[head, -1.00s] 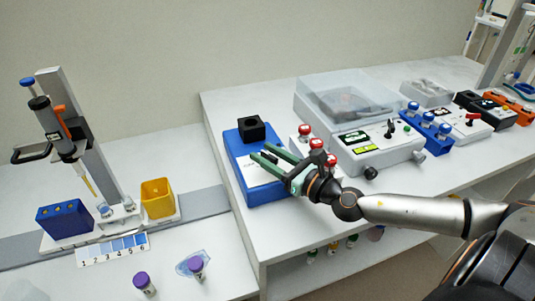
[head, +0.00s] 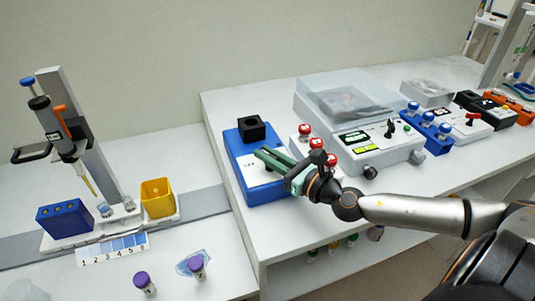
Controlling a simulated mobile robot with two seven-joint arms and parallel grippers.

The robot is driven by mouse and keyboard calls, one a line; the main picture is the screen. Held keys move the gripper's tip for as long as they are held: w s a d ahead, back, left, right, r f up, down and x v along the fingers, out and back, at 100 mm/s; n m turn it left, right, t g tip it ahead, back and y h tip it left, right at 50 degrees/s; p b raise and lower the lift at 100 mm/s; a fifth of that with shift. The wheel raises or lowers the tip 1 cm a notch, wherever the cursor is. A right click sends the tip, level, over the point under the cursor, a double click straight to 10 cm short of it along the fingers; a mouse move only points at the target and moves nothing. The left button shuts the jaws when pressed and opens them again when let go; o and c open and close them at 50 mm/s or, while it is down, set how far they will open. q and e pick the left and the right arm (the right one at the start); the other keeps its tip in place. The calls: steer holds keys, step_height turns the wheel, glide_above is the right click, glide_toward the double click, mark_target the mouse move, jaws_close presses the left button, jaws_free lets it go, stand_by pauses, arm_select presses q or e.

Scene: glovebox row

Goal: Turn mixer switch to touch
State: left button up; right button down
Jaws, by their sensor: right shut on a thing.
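The blue mixer (head: 262,193) stands at the left end of the raised bench, with a black cup holder (head: 251,128) on top at its back. My right gripper (head: 262,154) reaches in from the right over the mixer's light top panel, with its green fingers close together. The fingers are shut on the mixer's switch, which they mostly hide; its setting and the panel lettering cannot be read. My left gripper is not in view.
Red-capped tubes in a white rack (head: 305,130) stand close behind my right gripper. A centrifuge with a clear lid (head: 345,95) is to the right, then a blue rack (head: 430,135). A pipette stand and yellow box (head: 157,198) are on the lower left bench.

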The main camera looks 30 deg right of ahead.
steer(key=shift+r+h+p, duration=0.2)
steer(key=shift+h+p, duration=0.1)
steer(key=shift+p, duration=0.1)
steer(key=m+h+p, duration=0.1)
steer(key=h+p, duration=0.1)
steer(key=p, duration=0.1)
steer(key=m+h+p, duration=0.2)
steer(key=shift+d+r+t+h+p, duration=0.1)
steer(key=shift+t+h+p, duration=0.2)
steer(key=shift+h+p, duration=0.1)
steer(key=shift+d+f+m+h+p, duration=0.15)
steer(key=shift+m+h+p, duration=0.4)
steer(key=shift+h, duration=0.3)
steer(key=shift+a+f+m+h+p, duration=0.1)
steer(key=shift+m+h+p, duration=0.25)
steer(key=shift+m+h, duration=0.4)
steer(key=c, duration=0.9)
jaws_free()
steer(key=shift+r+b+v, duration=0.15)
steer(key=shift+b+v, duration=0.35)
steer(key=shift+v, duration=2.6)
steer(key=shift+r+b+v, duration=0.1)
steer(key=shift+b+v, duration=0.35)
steer(key=shift+v, duration=2.65)
